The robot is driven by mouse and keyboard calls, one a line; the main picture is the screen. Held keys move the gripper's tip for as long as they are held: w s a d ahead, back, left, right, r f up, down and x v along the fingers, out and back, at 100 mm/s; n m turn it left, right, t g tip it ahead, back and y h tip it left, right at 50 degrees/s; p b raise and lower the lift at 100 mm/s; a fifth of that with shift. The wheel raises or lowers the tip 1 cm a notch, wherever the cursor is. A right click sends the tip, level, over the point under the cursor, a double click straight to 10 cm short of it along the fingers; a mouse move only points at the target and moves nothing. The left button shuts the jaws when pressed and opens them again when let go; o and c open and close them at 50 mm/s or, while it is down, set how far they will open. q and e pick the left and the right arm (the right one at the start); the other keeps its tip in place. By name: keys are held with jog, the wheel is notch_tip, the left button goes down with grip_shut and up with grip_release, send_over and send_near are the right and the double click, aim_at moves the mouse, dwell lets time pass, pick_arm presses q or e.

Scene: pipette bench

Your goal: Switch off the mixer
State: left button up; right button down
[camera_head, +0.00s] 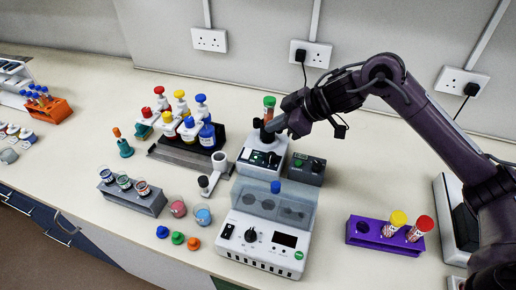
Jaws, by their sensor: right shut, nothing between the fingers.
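The mixer (249,170) is a small white-fronted box with a dark top and small controls on its front panel, behind the clear-lidded device. A tube with a green cap (269,102) stands upright at the mixer's top. A green spot shows on the panel near a dark switch. My left gripper is out of view.
A white device with a clear lid (262,244) stands in front of the mixer. A dark grey box (308,169) sits close at its right. Bottles in a black rack (180,155) stand to the left. A purple rack (372,238) with capped tubes lies at the right.

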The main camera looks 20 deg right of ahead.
aim_at(245, 150)
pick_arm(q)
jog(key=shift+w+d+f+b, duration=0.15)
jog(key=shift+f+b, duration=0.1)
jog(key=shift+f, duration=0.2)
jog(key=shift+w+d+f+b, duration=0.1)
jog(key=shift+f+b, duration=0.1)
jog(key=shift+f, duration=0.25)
pick_arm(e)
jog(key=shift+d+f, duration=0.15)
jog(key=shift+d, duration=0.35)
jog(key=shift+a, duration=0.1)
